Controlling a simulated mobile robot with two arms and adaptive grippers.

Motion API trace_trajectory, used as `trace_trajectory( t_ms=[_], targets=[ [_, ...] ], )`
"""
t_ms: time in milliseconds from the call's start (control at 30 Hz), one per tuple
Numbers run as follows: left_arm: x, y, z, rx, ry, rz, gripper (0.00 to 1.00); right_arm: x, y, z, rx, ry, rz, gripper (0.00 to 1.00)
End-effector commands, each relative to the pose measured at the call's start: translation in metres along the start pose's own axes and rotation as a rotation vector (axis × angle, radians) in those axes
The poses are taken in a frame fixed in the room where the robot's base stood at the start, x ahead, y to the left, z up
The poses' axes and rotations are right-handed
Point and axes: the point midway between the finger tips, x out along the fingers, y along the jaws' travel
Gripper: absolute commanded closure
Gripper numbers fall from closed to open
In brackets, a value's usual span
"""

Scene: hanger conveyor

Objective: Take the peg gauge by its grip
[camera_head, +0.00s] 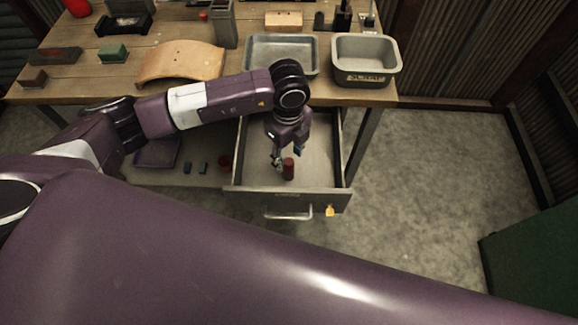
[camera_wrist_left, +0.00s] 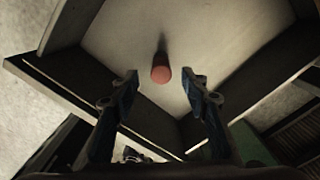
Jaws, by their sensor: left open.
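The peg gauge shows as a short red cylindrical grip (camera_head: 288,169) inside the open drawer (camera_head: 335,170). In the left wrist view the red grip (camera_wrist_left: 161,72) stands out from the drawer floor, with a darker shaft or shadow behind it. My left gripper (camera_head: 286,158) points down into the drawer. In the left wrist view its open fingers (camera_wrist_left: 160,78) lie either side of the red grip, with clear gaps on both sides. Whether the fingertips are level with the grip is hard to tell. My right gripper is not in view.
The drawer walls stand close around the gripper. Above is the wooden workbench (camera_head: 215,95) with a metal tray (camera_head: 250,68), a grey bin (camera_head: 385,65) and a curved wooden piece (camera_head: 165,73).

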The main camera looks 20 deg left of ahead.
Motion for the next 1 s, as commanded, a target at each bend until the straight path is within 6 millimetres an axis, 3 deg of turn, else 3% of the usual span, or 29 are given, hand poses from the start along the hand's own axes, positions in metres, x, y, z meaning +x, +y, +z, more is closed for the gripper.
trace_trajectory(
  t_ms=[400, 733, 1000],
  targets=[
    [0.053, 0.0, 0.001, 0.001, 0.002, 0.002, 0.58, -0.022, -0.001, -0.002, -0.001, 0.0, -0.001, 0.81],
    [0.063, 0.0, 0.001, 0.002, 0.002, -0.001, 0.58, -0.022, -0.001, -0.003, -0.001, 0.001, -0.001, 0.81],
    [0.062, 0.0, 0.001, 0.002, 0.002, -0.001, 0.88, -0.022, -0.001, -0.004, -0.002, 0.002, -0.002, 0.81]
  ],
)
